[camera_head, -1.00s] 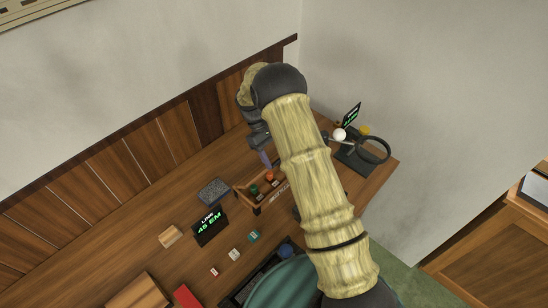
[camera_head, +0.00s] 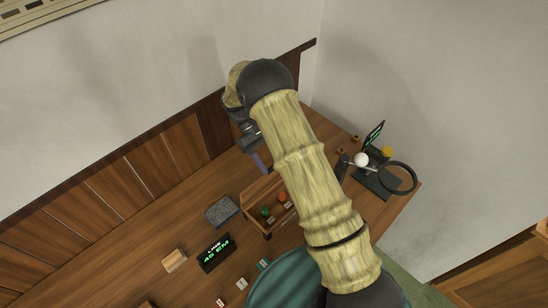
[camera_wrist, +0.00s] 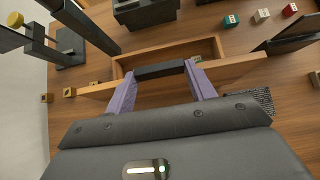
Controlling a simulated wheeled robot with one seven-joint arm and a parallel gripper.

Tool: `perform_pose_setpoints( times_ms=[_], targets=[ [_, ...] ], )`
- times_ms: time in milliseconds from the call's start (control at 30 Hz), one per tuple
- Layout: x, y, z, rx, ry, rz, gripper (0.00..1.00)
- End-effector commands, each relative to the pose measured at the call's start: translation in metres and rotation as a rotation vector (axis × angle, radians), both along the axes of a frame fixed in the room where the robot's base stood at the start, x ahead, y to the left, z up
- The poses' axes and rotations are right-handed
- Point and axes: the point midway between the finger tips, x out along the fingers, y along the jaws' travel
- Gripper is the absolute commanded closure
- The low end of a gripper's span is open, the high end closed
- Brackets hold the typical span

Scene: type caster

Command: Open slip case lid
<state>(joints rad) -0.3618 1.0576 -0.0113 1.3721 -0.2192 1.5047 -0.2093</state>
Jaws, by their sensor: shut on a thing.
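The slip case is an open-topped wooden box (camera_head: 268,232) on the desk, partly hidden behind my arm, with small green and red pieces showing inside. A wooden panel, apparently its lid (camera_head: 259,190), stands tilted up along its back side. In the wrist view, the case rim (camera_wrist: 165,50) lies beyond the lid (camera_wrist: 237,69), which I see nearly edge-on. My gripper (camera_wrist: 160,71) has purple fingers shut on a dark bar-like handle at the lid's edge. In the head view, my gripper (camera_head: 261,165) is above and behind the case, its fingertips mostly hidden.
A dark granular block (camera_head: 221,211) and a lit black sign (camera_head: 214,252) stand left of the case. A black ring on a stand (camera_head: 398,178) and a white ball (camera_head: 361,160) are to the right. A wood-panelled wall (camera_head: 130,165) closes the back.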

Motion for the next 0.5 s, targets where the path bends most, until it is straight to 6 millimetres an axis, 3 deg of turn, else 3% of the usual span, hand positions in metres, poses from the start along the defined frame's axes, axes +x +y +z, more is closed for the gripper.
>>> perform_pose_setpoints(
  times_ms=[33,367,400,500],
  targets=[
    [0.0005,0.0059,-0.0141,0.017,-0.016,-0.001,0.86],
    [-0.0008,0.0075,-0.0148,0.016,-0.013,0.003,0.86],
    [-0.0009,0.0075,-0.0149,0.016,-0.013,0.003,0.42],
    [-0.0013,0.0073,-0.0150,0.016,-0.011,0.003,0.24]
  ],
)
